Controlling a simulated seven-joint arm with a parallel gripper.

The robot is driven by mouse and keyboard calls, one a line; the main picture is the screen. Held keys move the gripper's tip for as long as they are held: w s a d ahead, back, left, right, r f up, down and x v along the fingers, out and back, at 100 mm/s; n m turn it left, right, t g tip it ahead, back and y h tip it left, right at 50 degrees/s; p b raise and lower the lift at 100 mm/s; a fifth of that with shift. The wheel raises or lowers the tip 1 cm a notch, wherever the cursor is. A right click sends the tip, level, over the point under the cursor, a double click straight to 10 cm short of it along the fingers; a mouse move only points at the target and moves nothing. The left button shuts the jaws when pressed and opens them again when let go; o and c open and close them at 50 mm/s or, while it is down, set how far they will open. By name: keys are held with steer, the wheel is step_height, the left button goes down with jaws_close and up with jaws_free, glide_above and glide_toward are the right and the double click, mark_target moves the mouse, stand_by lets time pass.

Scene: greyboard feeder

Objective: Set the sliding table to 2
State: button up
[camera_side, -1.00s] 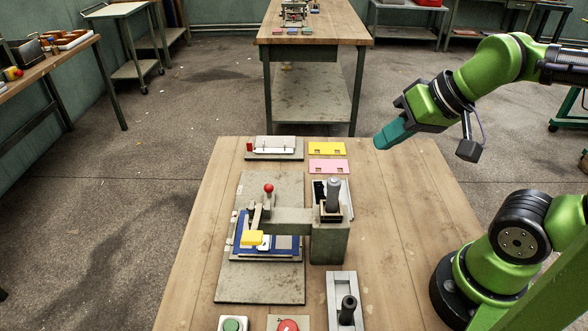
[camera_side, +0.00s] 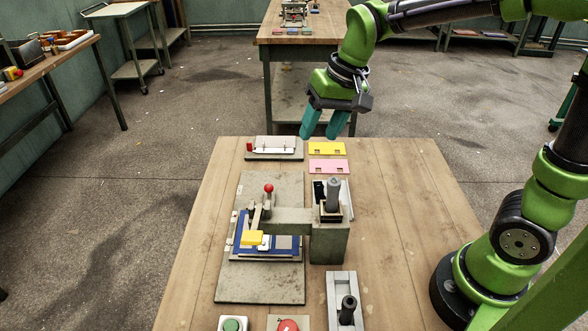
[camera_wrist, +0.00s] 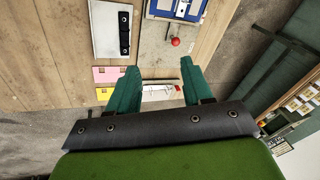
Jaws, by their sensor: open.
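The press-like device stands on a grey base plate (camera_side: 255,285) on the wooden table. A blue-framed table (camera_side: 240,247) lies on that plate under a lever with a red ball knob (camera_side: 268,188) and a yellow block (camera_side: 252,238). The blue frame also shows at the top of the wrist view (camera_wrist: 160,12). A separate grey slide with a black knob (camera_side: 348,308) sits at the front right. I cannot tell which part is labelled the sliding table, and no number is readable. My gripper (camera_side: 318,136) is open and empty, above the table's far edge, away from the device.
Yellow (camera_side: 326,148) and pink (camera_side: 328,166) plates lie near the far edge, beside a white-topped fixture (camera_side: 275,145). Green (camera_side: 232,325) and red (camera_side: 288,325) buttons sit at the front. The table's right side is clear.

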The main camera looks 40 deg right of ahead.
steer(key=m+g, duration=0.1)
steer(key=g, duration=0.1)
glide_above(269, 185)
steer(key=s+d, duration=0.3)
step_height(269, 185, down, 3)
steer(key=shift+w+m, duration=0.6)
steer(key=shift+w, duration=0.1)
steer(key=a+f, duration=0.1)
steer(key=f, duration=0.4)
steer(key=w+f, duration=0.1)
steer(key=f, duration=0.4)
steer(key=a+f, duration=0.1)
steer(key=f, duration=0.3)
steer(key=shift+w+a+f, duration=0.3)
steer(key=shift+f, duration=0.1)
steer(key=shift+c, duration=0.5)
jaws_close()
